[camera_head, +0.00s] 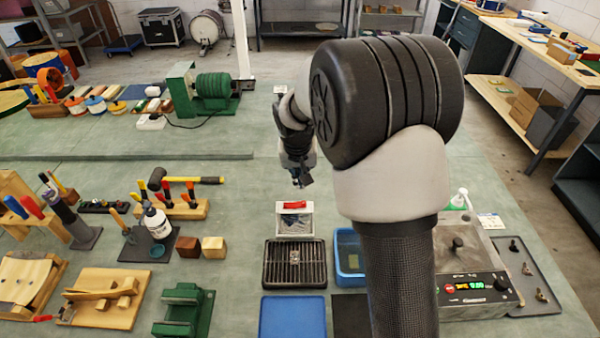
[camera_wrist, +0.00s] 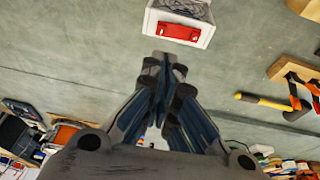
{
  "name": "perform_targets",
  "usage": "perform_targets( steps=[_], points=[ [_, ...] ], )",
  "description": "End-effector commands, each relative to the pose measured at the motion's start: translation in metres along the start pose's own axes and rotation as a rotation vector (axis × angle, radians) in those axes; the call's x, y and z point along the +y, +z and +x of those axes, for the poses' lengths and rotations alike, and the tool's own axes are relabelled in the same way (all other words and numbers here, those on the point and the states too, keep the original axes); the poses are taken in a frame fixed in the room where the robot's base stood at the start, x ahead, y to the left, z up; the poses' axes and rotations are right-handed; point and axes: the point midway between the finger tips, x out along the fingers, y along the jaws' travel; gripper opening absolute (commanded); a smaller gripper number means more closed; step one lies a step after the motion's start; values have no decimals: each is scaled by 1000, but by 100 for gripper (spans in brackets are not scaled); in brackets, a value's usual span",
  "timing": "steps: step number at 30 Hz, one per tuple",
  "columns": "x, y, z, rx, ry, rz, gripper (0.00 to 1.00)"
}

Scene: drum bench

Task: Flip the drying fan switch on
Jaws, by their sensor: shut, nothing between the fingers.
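I cannot clearly make out a fan switch. A small white block (camera_head: 150,121) with a dark cable lies at the back left, well apart from my gripper. The cable runs towards a green machine (camera_head: 212,86) with a ribbed cylinder. Another small white item (camera_head: 279,89) is near the white post, partly hidden by my arm. Whether either is the switch is too small to tell.
The white box (camera_head: 295,222) stands close in front of my gripper; its red part also shows in the wrist view (camera_wrist: 179,31). A black rack (camera_head: 294,265) and blue tub (camera_head: 349,255) are nearer. A mallet (camera_head: 186,180) lies left. Bench around the gripper is clear.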

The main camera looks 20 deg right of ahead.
Motion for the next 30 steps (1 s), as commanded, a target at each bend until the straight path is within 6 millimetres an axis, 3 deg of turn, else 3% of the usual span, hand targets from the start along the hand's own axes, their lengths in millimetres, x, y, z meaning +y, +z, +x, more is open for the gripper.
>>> perform_targets(
  steps=[3, 10, 26, 30],
  points=[
    [0, 1, 29, -3, 1, 0, 0],
    [2, 8, 62, -1, 1, -1, 0],
    [4, 11, 72, 1, 0, 0, 0],
    [8, 14, 83, 0, 1, 1, 0]
  ],
)
